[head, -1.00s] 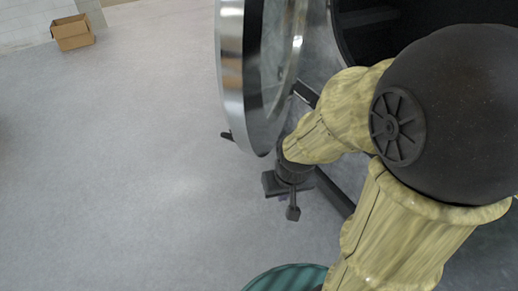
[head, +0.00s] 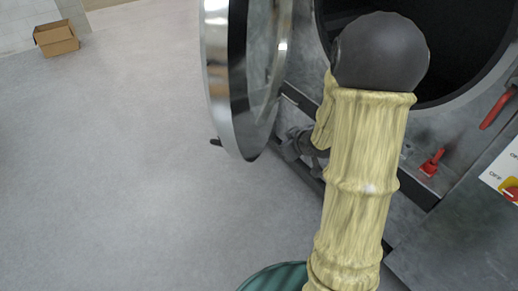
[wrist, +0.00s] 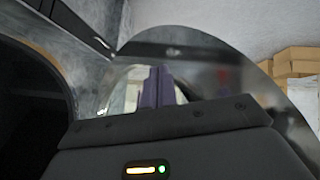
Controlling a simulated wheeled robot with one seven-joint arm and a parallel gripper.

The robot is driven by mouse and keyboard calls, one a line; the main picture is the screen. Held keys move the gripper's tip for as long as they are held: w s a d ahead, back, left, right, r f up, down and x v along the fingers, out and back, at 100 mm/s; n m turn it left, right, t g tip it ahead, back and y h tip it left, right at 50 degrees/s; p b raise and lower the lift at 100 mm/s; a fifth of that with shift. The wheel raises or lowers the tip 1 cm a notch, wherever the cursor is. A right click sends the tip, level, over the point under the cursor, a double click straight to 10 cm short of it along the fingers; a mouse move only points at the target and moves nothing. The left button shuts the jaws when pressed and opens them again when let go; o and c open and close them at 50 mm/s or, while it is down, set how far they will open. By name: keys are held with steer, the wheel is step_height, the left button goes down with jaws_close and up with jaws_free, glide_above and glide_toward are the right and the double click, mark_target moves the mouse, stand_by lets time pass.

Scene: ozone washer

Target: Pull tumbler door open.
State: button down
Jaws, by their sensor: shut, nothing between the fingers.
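The tumbler door (head: 218,90), a round glass door with a shiny metal rim, stands swung out at the left of the dark drum opening (head: 455,50) in the head view. In the wrist view the door's curved panel (wrist: 225,75) fills the middle and right, with the drum opening (wrist: 30,110) at left. My gripper (wrist: 160,72) shows as closed purple fingers in front of the door's panel, holding nothing. In the head view my gripper (head: 292,146) is low at the door's inner side, partly hidden by my arm. Contact with the door cannot be told.
Red handles (head: 432,163) and an OFF-labelled switch panel (head: 508,175) are on the machine front at right. A cardboard box (head: 56,40) lies far left; stacked boxes (wrist: 298,62) show in the wrist view. The grey floor (head: 110,170) left of the door is clear.

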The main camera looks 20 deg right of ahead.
steer(key=s+d+r+n+y+p, duration=0.1)
steer(key=s+n+y, duration=0.5)
steer(key=y, duration=0.8)
steer(key=s+d+p, duration=0.1)
steer(key=s, duration=0.2)
steer(key=shift+s+n, duration=0.15)
steer(key=shift+n, duration=0.15)
steer(key=shift+d+r, duration=0.1)
steer(key=shift+p, duration=0.3)
